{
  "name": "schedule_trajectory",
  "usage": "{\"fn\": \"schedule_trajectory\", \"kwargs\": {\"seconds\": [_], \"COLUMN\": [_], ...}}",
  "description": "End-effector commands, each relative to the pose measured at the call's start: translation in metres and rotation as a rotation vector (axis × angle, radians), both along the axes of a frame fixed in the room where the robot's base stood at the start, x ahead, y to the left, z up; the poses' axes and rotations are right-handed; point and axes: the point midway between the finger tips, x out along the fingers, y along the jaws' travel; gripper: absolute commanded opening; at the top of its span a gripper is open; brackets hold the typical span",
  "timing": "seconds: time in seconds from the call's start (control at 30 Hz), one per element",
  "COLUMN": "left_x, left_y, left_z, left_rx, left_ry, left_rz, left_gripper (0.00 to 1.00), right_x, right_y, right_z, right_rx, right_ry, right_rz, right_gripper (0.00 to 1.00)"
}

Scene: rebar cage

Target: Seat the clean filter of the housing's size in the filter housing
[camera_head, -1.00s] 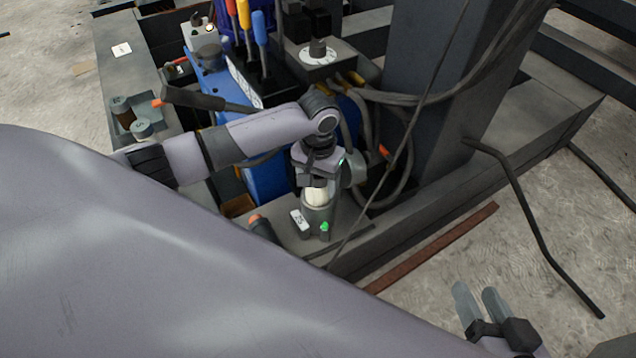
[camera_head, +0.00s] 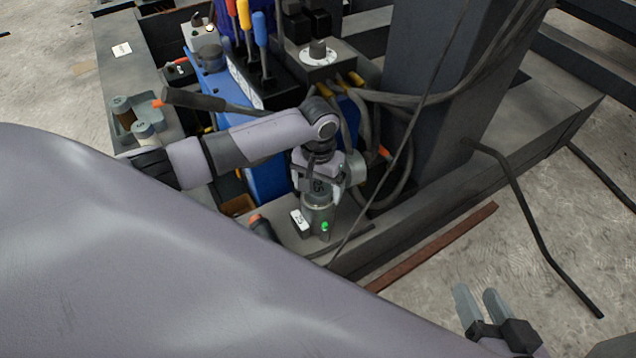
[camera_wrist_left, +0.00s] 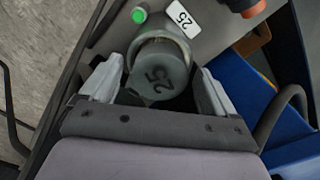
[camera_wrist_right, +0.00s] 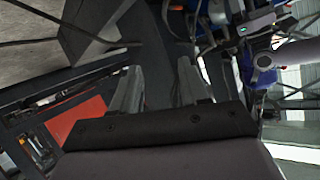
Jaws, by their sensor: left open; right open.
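The filter housing (camera_head: 317,222) is a grey cup on the machine's ledge, with a white "25" label (camera_head: 299,220) and a green light (camera_head: 325,226). The filter's grey end cap (camera_wrist_left: 160,75), marked 25, sits at the housing mouth; it also shows in the head view (camera_head: 319,186). Its pale body is almost wholly hidden, with only a thin light rim visible. My left gripper (camera_head: 317,181) is above it; in the left wrist view its fingers (camera_wrist_left: 160,84) stand open on both sides of the cap. My right gripper (camera_head: 482,297) is open and empty, over the floor.
A grey holder (camera_head: 143,130) with round cups stands at left. A black lever (camera_head: 195,99) with an orange tip, coloured handles (camera_head: 260,28) and a dial (camera_head: 318,51) lie behind my left arm. Cables and a thin black line pass right of the housing.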

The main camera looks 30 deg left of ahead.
Motion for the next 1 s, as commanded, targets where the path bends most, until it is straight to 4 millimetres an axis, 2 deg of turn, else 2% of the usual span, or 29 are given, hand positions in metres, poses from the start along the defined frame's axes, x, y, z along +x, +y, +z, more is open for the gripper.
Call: {"fn": "schedule_trajectory", "kwargs": {"seconds": [0.23, 0.33, 0.5, 0.7, 0.87, 1.0], "left_x": [0.001, 0.001, 0.001, 0.001, 0.000, -0.003], "left_y": [0.000, 0.000, 0.000, 0.000, 0.000, -0.008], "left_z": [0.011, 0.037, 0.078, 0.114, 0.129, 0.124], "left_rx": [0.001, -0.001, -0.002, -0.001, -0.001, -0.018], "left_ry": [-0.004, -0.003, -0.003, -0.002, 0.000, -0.013], "left_rz": [-0.001, 0.000, -0.001, 0.000, 0.000, -0.023], "left_gripper": [0.89, 0.89, 0.89, 0.89, 0.89, 0.89], "right_x": [-0.001, -0.001, -0.006, -0.010, -0.012, -0.012], "right_y": [0.001, -0.004, -0.017, -0.029, -0.033, -0.035], "right_z": [-0.005, 0.007, 0.011, 0.013, 0.012, 0.011], "right_rx": [0.010, -0.022, -0.108, -0.181, -0.205, -0.212], "right_ry": [0.006, -0.001, -0.002, -0.004, -0.001, 0.000], "right_rz": [0.002, -0.003, -0.025, -0.040, -0.046, -0.048], "right_gripper": [0.45, 0.45, 0.45, 0.45, 0.45, 0.45]}}
